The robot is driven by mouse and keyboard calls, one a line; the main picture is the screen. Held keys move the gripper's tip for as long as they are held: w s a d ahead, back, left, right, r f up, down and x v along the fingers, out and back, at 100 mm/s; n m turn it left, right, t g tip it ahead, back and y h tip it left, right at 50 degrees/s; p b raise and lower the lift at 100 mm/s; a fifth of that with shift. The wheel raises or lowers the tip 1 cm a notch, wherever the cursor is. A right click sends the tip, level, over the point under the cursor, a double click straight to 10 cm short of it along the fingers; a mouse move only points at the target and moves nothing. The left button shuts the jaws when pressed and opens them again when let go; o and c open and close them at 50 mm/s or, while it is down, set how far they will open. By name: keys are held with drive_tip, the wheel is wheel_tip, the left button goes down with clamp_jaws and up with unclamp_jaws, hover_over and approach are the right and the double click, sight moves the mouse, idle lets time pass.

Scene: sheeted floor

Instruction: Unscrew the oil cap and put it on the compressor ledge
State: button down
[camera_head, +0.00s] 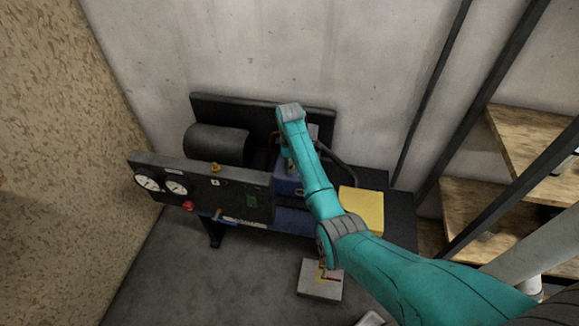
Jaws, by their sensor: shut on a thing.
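The compressor stands against the back wall, with a black motor cylinder (217,145), a dark gauge panel (232,190) and a blue body (288,186) partly behind my arm. A flat yellow pad (362,209) lies on the dark ledge (400,212) at the compressor's right side. I cannot make out the oil cap; my arm covers the middle of the machine. My teal arm reaches from the lower right to the blue body, its wrist bent over it. My gripper is hidden behind the wrist and forearm, so its jaws do not show.
The panel carries two white gauges (162,183), a red knob (188,205) and brass fittings. A black hose (338,165) curves right of the blue body. A pale plate (320,280) lies on the floor in front. Wooden shelves (490,215) with dark posts stand right. The left front floor is clear.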

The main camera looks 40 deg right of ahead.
drive_tip(key=n, duration=0.6)
drive_tip(key=shift+n, duration=0.4)
drive_tip(key=c, duration=0.7)
unclamp_jaws()
drive_tip(key=shift+c, duration=0.7)
drive_tip(key=m, duration=0.4)
drive_tip(key=shift+m, duration=0.3)
drive_tip(key=m, duration=0.9)
drive_tip(key=shift+m, duration=0.4)
drive_tip(key=m, duration=0.5)
